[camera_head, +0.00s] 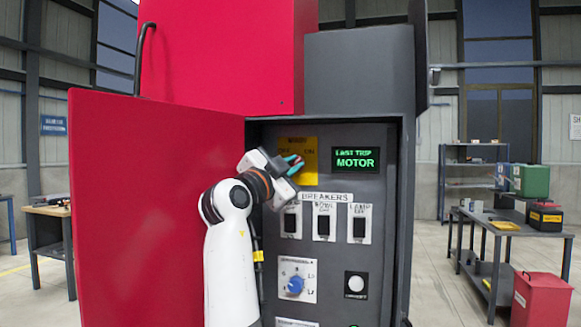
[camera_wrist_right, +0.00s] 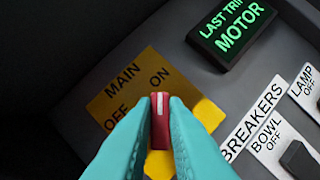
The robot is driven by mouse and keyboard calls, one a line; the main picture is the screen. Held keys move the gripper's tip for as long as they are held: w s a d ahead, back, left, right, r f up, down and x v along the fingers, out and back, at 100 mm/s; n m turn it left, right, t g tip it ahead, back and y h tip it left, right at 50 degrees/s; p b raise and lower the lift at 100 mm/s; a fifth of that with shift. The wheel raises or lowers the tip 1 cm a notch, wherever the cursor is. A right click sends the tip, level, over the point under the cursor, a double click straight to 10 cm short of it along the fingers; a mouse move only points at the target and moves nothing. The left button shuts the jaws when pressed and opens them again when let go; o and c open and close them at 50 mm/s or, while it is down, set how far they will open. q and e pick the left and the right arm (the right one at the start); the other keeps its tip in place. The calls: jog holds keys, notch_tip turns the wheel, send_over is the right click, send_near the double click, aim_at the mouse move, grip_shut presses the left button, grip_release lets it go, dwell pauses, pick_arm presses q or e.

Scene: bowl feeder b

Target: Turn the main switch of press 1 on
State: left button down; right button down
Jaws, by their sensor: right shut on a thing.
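The main switch (camera_wrist_right: 160,130) has a red handle with a white mark. It sits on a yellow plate (camera_head: 312,172) marked MAIN, OFF and ON at the panel's upper left. In the right wrist view, the teal fingers of my right gripper (camera_wrist_right: 160,135) are shut on the handle from both sides. The white mark points up in that view, towards the ON label (camera_wrist_right: 158,78). The OFF label (camera_wrist_right: 117,116) is to its left. In the head view my right gripper (camera_head: 295,165) covers the handle. My left gripper is not in view.
A lit display (camera_head: 356,160) reads LAST TRIP MOTOR. Breakers (camera_head: 324,222) and a blue knob (camera_head: 295,285) are below the switch. The open red door (camera_head: 150,220) stands left of my right arm. A table (camera_head: 500,235) and a red bin (camera_head: 541,299) are at the right.

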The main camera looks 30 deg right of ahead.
jog(key=c, duration=1.4)
grip_release()
jog(key=shift+c, duration=0.2)
jog(key=b+v, duration=0.2)
jog(key=v, duration=0.5)
jog(key=shift+a, duration=0.2)
jog(key=shift+f, duration=0.15)
